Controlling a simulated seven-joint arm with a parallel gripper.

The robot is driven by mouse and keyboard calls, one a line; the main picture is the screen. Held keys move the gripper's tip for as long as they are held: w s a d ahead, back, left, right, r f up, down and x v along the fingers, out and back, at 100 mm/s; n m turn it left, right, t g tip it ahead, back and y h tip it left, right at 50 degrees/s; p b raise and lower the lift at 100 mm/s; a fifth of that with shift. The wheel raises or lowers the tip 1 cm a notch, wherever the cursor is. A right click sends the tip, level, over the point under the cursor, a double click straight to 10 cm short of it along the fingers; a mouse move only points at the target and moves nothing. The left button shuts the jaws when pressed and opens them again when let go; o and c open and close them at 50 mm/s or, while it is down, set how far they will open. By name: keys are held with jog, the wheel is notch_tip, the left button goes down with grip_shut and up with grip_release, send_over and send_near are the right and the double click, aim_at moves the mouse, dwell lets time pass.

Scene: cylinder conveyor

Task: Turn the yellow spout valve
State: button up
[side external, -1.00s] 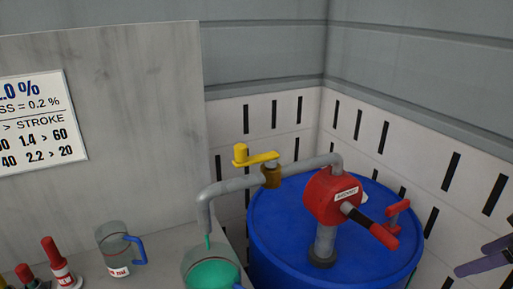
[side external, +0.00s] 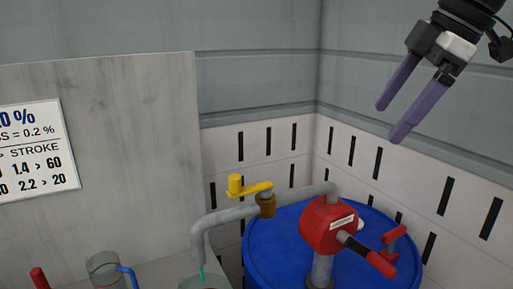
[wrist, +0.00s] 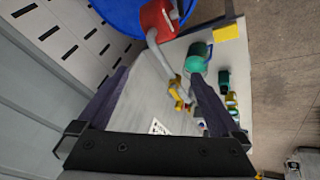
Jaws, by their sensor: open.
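The yellow spout valve (side external: 251,188) is a flat lever with an upright knob at its left end, on a brass fitting (side external: 266,206) on the grey spout pipe (side external: 228,213). It also shows in the wrist view (wrist: 178,92), between my fingers and far below them. My gripper (side external: 388,122) is open and empty, high at the upper right in the side view, well apart from the valve. Its two purple fingers point down and left. The spout runs from a red pump (side external: 327,226) on a blue drum (side external: 279,255). A thin green stream shows under the spout's mouth.
A clear jug with a blue handle (side external: 103,268) stands left of the spout. A green-filled jug (wrist: 196,60) sits near the spout. The pump's red-tipped handle (side external: 380,262) sticks out right. Walls close in behind the drum; the air above it is clear.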

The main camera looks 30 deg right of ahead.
jog(key=w+a+n, duration=0.3)
jog(key=w+a, duration=0.3)
jog(key=a, duration=0.4)
jog(key=n+g, duration=0.2)
send_near(237, 176)
jog(key=d+x, duration=0.1)
jog(key=x, duration=0.4)
jog(key=shift+a+f+y, duration=0.25)
jog(key=shift+a+y, duration=0.05)
jog(key=shift+a, duration=0.15)
jog(key=shift+x, duration=2.3)
grip_shut()
